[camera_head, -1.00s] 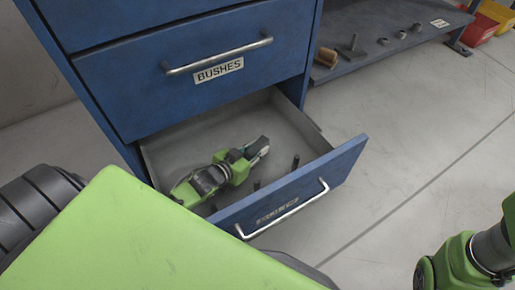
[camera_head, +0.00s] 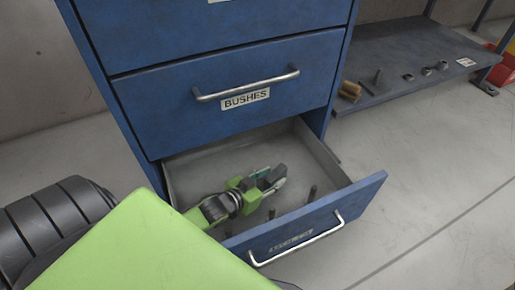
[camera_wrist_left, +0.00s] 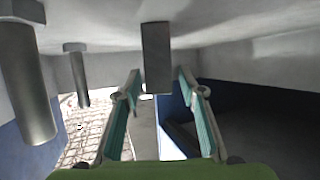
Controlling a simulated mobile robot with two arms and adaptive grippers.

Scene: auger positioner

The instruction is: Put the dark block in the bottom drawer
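The bottom drawer (camera_head: 352,195) of the blue cabinet is pulled out. My left gripper (camera_head: 268,180) is inside it, reaching low over its grey floor. The dark block (camera_head: 279,173) is at the fingertips; in the left wrist view the block (camera_wrist_left: 156,58) stands against the drawer floor, which shows at the top of that picture. The two teal-lined fingers (camera_wrist_left: 160,100) are spread to either side of the block, with a visible gap on each side. My right gripper is not in view.
Dark bolts stand in the drawer, one (camera_head: 313,191) near its front; two show in the wrist view, one large (camera_wrist_left: 28,85). The closed BUSHES drawer (camera_head: 230,75) is above. A low shelf (camera_head: 400,85) with small metal parts is at right, with open floor in front.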

